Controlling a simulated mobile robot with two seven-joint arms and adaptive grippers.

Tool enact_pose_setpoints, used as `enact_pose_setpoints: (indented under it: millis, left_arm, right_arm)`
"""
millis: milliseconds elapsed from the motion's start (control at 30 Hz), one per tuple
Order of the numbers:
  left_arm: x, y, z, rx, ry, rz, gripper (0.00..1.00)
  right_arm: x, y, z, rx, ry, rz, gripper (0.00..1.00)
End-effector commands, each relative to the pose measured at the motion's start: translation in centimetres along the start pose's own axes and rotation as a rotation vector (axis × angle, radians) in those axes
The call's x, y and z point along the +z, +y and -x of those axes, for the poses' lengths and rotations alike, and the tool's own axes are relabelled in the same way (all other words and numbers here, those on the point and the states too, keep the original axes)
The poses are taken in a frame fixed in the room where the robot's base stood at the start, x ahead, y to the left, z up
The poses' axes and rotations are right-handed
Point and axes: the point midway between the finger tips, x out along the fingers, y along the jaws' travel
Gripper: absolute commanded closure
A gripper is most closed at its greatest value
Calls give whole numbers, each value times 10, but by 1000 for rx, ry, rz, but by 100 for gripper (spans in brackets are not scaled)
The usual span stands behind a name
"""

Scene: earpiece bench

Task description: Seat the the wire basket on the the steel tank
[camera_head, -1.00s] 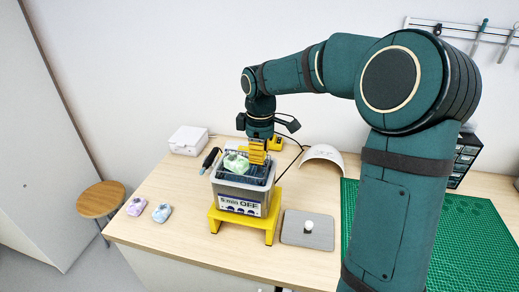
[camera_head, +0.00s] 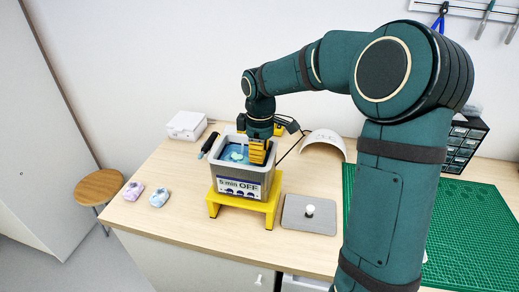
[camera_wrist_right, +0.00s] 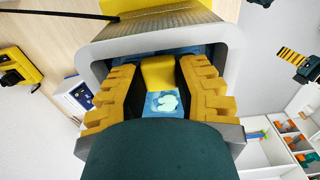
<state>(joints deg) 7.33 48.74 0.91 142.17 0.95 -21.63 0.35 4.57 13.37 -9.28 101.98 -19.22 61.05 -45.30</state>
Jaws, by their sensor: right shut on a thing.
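The steel tank (camera_head: 268,183) stands on a yellow stand and carries a "5 min OFF" label. Blue liquid shows inside its pale rim. My right gripper (camera_head: 258,152) is at the right side of the tank opening, pointing down, its fingers partly inside. In the right wrist view it is shut on the yellow grip of the wire basket (camera_wrist_right: 158,72). The basket is down inside the tank, its mesh mostly hidden by liquid and gripper. A pale green earpiece (camera_head: 236,157) shows within it. I cannot tell whether the basket rests on the tank. My left gripper is out of view.
Pink (camera_head: 132,191) and blue (camera_head: 159,197) earpieces lie on the bench at left. A grey pad with a white knob (camera_head: 309,210) lies right of the stand. A white box (camera_head: 187,125), dark tool (camera_head: 209,144) and white arched piece (camera_head: 324,144) are behind. A green mat (camera_head: 462,225) covers the right.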

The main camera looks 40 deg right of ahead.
Motion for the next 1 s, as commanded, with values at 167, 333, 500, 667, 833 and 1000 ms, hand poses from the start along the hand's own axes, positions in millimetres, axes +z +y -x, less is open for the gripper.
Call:
enact_pose_setpoints:
  millis: [167,333,500,667,833,1000]
  left_arm:
    - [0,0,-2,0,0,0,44]
    - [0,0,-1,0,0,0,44]
    - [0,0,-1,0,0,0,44]
    - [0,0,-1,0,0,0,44]
    - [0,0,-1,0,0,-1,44]
    - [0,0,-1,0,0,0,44]
  right_arm:
    - [0,0,-2,0,0,0,100]
    - [0,0,-2,0,0,0,100]
    - [0,0,-2,0,0,0,40]
    - [0,0,-2,0,0,0,40]
    - [0,0,0,0,0,0,40]
    - [0,1,18,2,2,-1,40]
